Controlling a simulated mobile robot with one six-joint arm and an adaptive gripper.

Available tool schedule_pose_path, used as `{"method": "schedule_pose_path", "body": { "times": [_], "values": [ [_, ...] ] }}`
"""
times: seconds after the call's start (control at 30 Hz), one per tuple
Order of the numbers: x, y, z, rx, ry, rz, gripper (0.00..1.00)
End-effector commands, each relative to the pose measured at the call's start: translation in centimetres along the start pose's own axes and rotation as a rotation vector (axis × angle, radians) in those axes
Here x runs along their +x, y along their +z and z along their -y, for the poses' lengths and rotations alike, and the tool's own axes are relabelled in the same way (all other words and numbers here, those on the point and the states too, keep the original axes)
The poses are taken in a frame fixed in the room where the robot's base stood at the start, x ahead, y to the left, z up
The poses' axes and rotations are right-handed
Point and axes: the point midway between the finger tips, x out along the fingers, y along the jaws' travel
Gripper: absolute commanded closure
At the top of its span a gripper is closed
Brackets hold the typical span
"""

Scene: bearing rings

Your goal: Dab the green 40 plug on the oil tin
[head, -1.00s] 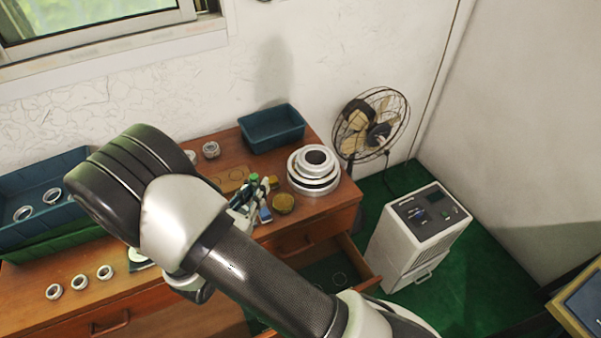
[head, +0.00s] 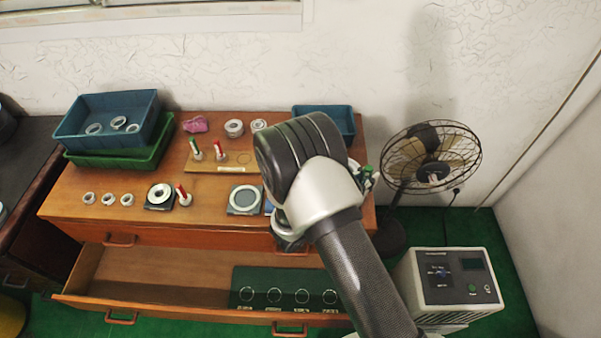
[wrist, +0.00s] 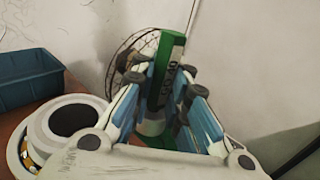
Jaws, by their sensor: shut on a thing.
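My gripper (wrist: 163,82) is shut on the green 40 plug (wrist: 171,48) in the wrist view. The plug's green grip stands between the blue-padded fingers, with light lettering on its side too blurred to read. A silver part of the plug shows lower between the fingers. In the head view my gripper (head: 366,177) is mostly behind my arm, at the right end of the wooden cabinet, and a bit of green (head: 367,168) shows there. The oil tin is in neither current view; my arm covers that part of the cabinet top.
A large stepped ring stack (wrist: 42,125) and a blue bin (wrist: 28,80) are left of the gripper in the wrist view. A fan (head: 430,157) stands beyond the cabinet's right end. An open drawer (head: 165,275) juts out in front.

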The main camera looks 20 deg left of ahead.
Motion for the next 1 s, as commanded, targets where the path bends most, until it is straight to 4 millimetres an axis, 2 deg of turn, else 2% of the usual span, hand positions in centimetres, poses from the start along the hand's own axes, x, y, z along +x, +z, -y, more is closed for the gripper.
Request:
{"method": "schedule_pose_path", "body": {
  "times": [0.03, 0.2, 0.3, 0.4, 0.6, 0.77, 1.0],
  "values": [
    [-1.5, -0.3, -2.7, -0.001, 0.065, 0.001, 1.00],
    [-6.2, -3.0, -9.7, -0.001, 0.250, 0.002, 1.00],
    [-8.8, -4.3, -12.4, -0.003, 0.335, 0.004, 1.00],
    [-10.9, -5.2, -14.3, -0.003, 0.398, 0.007, 1.00],
    [-12.8, -6.2, -15.8, -0.003, 0.453, 0.009, 1.00],
    [-12.8, -6.9, -15.9, -0.002, 0.455, 0.009, 1.00],
    [-12.8, -8.9, -15.8, -0.003, 0.454, 0.009, 1.00]
  ]
}}
